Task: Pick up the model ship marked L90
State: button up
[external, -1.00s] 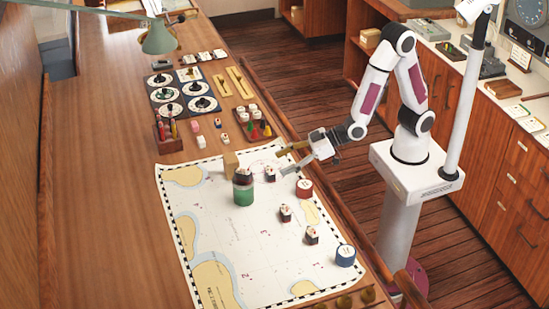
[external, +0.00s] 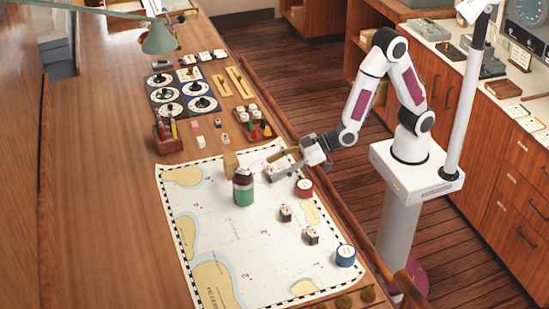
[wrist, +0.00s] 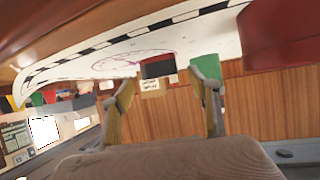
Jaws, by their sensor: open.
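Small dark model ships with white tops stand on the chart (external: 225,260); in the external view one (external: 285,213) is near the middle and another (external: 311,236) is closer to the front right. In the wrist view a dark and red ship (wrist: 158,68) lies ahead, between the two open fingertips (wrist: 166,88), with no visible contact. A pale label (wrist: 150,85) shows beside it. I cannot read L90 on any ship.
A green jar (external: 243,190) and a wooden block (external: 231,164) stand left of my gripper. A red round weight (external: 304,188) is close on its right, and a blue one (external: 345,256) lies nearer the front. The chart's left middle is clear.

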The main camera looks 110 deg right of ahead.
jog(key=shift+x, duration=1.25)
jog(key=c, duration=1.1)
